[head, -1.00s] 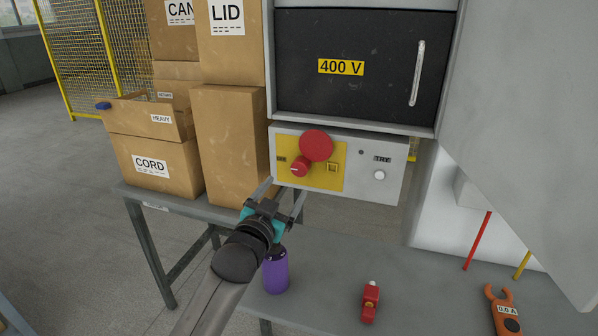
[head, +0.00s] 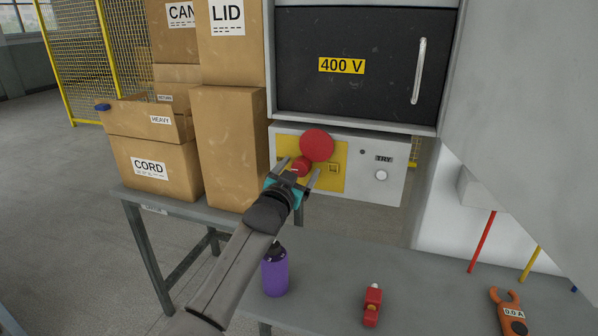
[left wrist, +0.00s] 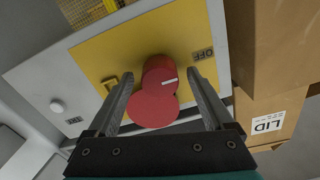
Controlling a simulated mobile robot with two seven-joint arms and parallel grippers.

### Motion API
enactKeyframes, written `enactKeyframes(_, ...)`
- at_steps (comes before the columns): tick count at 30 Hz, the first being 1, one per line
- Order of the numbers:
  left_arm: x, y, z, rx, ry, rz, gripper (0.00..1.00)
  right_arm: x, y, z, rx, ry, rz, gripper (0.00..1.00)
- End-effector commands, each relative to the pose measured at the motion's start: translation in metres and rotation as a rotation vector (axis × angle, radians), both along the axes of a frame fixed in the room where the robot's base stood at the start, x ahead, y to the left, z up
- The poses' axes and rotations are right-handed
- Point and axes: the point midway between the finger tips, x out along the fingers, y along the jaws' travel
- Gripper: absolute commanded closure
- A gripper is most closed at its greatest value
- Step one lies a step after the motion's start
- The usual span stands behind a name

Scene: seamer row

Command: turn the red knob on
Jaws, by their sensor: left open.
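The red knob (head: 301,164) sits on the yellow plate (head: 328,182) of the grey control box. In the left wrist view the knob (left wrist: 158,72) shows a white mark pointing toward the side with the OFF label (left wrist: 203,55). A larger round red button (head: 317,145) stands right beside the knob, above it in the head view. My left gripper (head: 299,169) is open, its fingers on either side of the knob; I cannot tell whether they touch it. My right gripper is out of view.
A white button (head: 381,175) marked TRY is right of the yellow plate. Cardboard boxes (head: 231,145) stand close on the left. A purple bottle (head: 274,273), a small red object (head: 372,305) and an orange clamp meter (head: 510,315) are on the grey bench (head: 420,275).

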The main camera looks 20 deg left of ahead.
Motion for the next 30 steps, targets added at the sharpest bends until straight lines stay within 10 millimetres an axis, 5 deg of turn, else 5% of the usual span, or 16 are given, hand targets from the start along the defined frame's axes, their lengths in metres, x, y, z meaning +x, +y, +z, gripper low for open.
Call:
enactKeyframes(6,0.0,-0.0004,0.0002,0.0,-0.001,0.0,0.16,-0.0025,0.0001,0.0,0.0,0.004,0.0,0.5)
enactKeyframes(30,-0.0002,-0.0002,-0.0001,0.0,0.0,0.0,1.0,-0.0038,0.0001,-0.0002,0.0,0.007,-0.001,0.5)
